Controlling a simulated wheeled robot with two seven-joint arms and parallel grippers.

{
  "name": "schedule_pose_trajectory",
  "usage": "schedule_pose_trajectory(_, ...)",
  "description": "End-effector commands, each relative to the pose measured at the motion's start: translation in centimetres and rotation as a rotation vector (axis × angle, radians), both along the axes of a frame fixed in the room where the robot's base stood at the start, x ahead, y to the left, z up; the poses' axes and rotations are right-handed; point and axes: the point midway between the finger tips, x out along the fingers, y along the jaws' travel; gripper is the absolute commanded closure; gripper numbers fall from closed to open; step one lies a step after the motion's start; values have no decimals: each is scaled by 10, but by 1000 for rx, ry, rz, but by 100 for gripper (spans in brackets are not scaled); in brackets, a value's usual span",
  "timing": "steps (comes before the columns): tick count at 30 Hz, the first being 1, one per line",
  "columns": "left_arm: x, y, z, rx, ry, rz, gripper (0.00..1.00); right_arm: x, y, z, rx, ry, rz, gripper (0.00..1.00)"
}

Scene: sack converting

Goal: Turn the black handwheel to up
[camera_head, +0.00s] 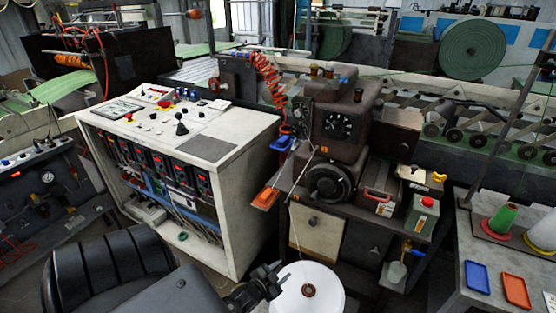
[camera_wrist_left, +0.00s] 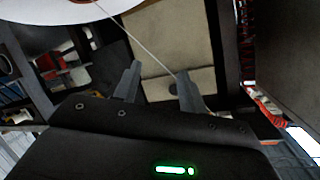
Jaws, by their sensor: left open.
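The black handwheel (camera_head: 330,184) is a round dark wheel on the front of the brown machine, in the middle of the head view. A dark dial (camera_head: 338,125) with pale marks sits above it. My left gripper (camera_head: 274,271) is low in the head view, below and left of the handwheel and well apart from it. In the left wrist view its two fingers (camera_wrist_left: 158,84) are spread with nothing held between them. The handwheel cannot be made out in the wrist view. My right gripper is not in view.
A white round reel (camera_head: 308,291) lies close right of my left gripper, with a thread rising from it. A white control console (camera_head: 240,147) stands left of the machine.

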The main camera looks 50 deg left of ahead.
Motion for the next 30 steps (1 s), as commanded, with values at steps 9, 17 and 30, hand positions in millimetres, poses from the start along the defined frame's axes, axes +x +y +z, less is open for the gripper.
schedule_pose_trajectory(9,-19,-10,-32,-36,92,9,59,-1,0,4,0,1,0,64)
schedule_pose_trajectory(17,-22,-12,-37,-41,105,10,59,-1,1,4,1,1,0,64)
schedule_pose_trajectory(30,9,11,27,-91,-67,72,98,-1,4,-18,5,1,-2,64)
